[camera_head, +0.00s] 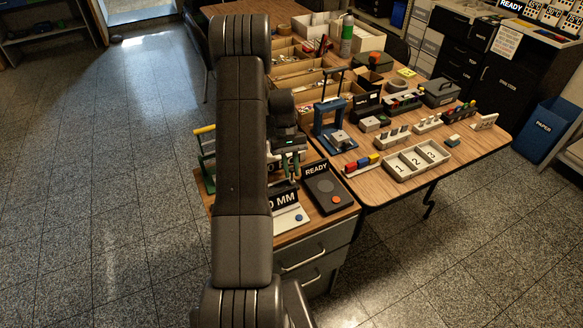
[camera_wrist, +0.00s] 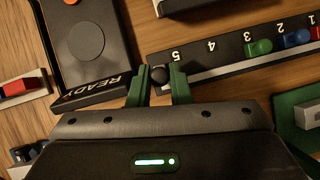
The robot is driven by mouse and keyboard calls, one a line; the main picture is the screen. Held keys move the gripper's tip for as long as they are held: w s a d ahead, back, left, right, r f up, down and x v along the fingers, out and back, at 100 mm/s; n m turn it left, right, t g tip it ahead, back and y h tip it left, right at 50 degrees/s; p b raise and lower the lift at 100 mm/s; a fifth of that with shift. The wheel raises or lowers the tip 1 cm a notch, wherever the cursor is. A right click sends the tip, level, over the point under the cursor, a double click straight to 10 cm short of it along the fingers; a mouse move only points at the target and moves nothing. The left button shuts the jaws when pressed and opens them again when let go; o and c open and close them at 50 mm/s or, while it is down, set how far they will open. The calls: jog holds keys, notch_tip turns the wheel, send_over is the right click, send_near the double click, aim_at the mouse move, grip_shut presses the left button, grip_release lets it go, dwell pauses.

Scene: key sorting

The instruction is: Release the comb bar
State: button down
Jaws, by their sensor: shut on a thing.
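My gripper (camera_wrist: 157,88) has two green fingers. They are shut on a round black knob (camera_wrist: 159,75) at the "5" end of a long grey bar, which I take to be the comb bar (camera_wrist: 221,70). The bar lies along a black strip numbered 1 to 5 (camera_wrist: 230,46). A green peg (camera_wrist: 258,47) and a blue peg (camera_wrist: 297,38) stand by the strip, with a red one at the picture's edge. In the head view my gripper (camera_head: 290,165) is low over the small cabinet top; my arm hides most of the strip there.
A black READY device (camera_head: 327,190) stands right of my gripper in the head view; it also shows close by in the wrist view (camera_wrist: 82,65). An "MM" sign (camera_head: 285,199) is nearby. A tray marked 1, 2, 3 (camera_head: 400,178) and several racks crowd the larger table.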

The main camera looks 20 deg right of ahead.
jog(key=c, duration=1.4)
grip_release()
jog(key=shift+o, duration=0.2)
jog(key=shift+w+r, duration=0.1)
jog(key=b+v, duration=0.1)
jog(key=v, duration=1.2)
jog(key=shift+r, duration=0.3)
jog(key=shift+f, duration=0.15)
jog(key=p+x, duration=0.1)
jog(key=x, duration=1.2)
jog(key=shift+f, duration=0.3)
jog(key=shift+r, duration=0.15)
